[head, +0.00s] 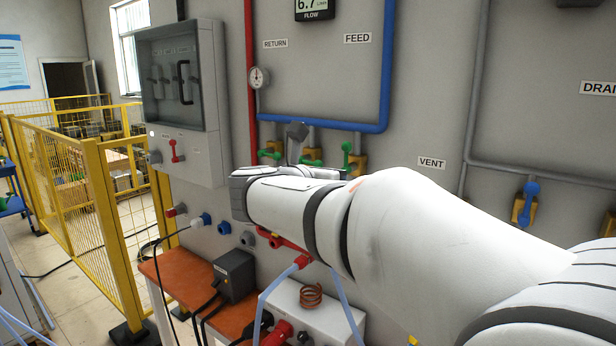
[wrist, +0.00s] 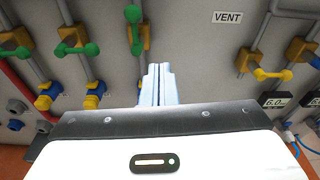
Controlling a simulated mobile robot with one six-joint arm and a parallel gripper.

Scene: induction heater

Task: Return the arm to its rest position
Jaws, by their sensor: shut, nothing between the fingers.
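My arm (head: 400,215) reaches across the head view from the lower right toward the valve wall, with its far end near the middle. My gripper fingers (wrist: 157,84) show in the wrist view, pressed together with nothing between them. They point toward the wall near a green-handled valve (wrist: 134,28). The gap between fingertips and valve cannot be judged. In the head view the fingers cannot be made out behind the arm.
Green-handled valves (head: 347,152) sit on the wall just beyond my arm. An orange bench (head: 178,272) with a black box (head: 235,273) and a white unit with a copper coil (head: 311,296) stand below. A grey cabinet (head: 186,95) and yellow fence (head: 105,225) are left.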

